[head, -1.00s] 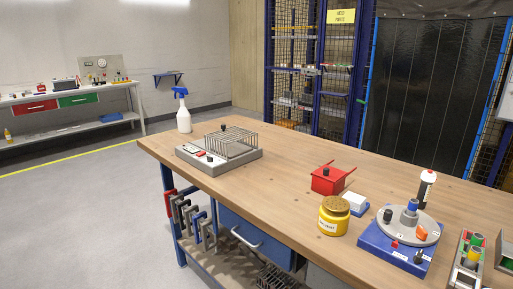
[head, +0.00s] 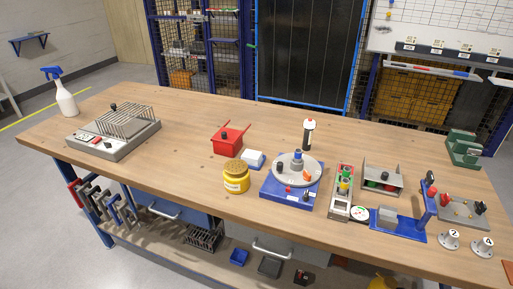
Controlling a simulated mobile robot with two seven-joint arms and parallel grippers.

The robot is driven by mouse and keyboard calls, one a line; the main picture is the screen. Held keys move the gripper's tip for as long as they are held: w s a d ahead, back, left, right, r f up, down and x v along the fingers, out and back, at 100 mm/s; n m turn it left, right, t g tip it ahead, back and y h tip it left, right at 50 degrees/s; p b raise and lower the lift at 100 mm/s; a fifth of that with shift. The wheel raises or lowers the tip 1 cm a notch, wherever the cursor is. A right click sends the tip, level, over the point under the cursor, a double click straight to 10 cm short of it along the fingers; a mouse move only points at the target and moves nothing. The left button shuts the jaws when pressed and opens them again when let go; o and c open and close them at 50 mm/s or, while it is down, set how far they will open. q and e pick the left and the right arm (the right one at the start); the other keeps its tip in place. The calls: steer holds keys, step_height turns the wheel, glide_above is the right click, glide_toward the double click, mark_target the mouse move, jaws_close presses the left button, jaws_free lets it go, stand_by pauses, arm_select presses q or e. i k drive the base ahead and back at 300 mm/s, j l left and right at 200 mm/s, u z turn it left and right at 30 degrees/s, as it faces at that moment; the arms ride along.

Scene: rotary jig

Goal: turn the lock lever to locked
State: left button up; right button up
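The rotary jig stands near the front middle of the workbench. It has a blue base (head: 272,192) and a round grey turntable (head: 283,170) on top. The turntable carries a grey post with a blue part (head: 297,154), an orange piece (head: 307,175) and a black knob (head: 279,167). On the front of the base are a small red part (head: 288,189) and a small black upright part (head: 306,195). I cannot tell which of these is the lock lever, or its setting. Neither of my grippers is in view.
Left of the jig stand a yellow jar (head: 236,181), a white-and-blue block (head: 253,159) and a red box (head: 230,140).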

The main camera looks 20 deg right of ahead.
mark_target(306, 197)
steer(key=z, duration=1.05)
steer(key=k+l, duration=0.1)
steer(key=k+u, duration=0.05)
